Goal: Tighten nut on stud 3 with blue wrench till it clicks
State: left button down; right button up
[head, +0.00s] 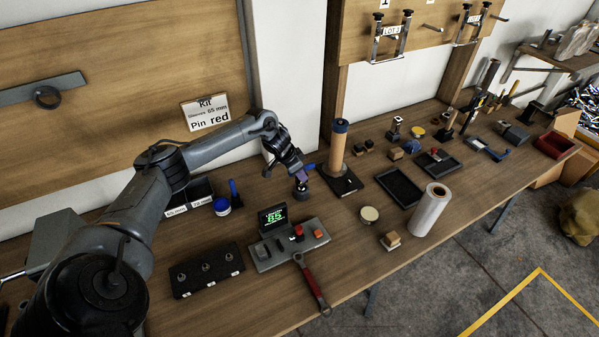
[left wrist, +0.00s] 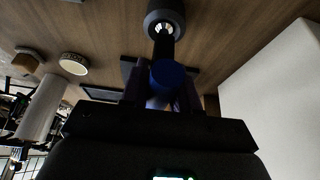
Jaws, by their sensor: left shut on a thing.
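My left gripper (head: 300,176) is above the bench's middle, near the wall side, and shut on a blue-ended tool (head: 310,166). In the left wrist view the blue rounded end (left wrist: 168,76) sits between the fingers, with a dark shaft and round head (left wrist: 165,20) beyond it. It may be the blue wrench; the gripper hides much of it. The black stud block (head: 205,272) with three studs lies front left, apart from the gripper. Its labels are too small to read, and I cannot tell which studs carry nuts. My right gripper is not in view.
A grey panel (head: 290,246) with a lit display (head: 273,217) stands beside the block. A red-handled tool (head: 312,287) lies at the front edge. A tall post (head: 339,147) stands right of the gripper.

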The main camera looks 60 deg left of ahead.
pick_arm(q)
jog(key=shift+f, duration=0.15)
dwell(0.3)
jog(key=c, duration=0.9)
grip_release()
jog(key=shift+o, duration=0.6)
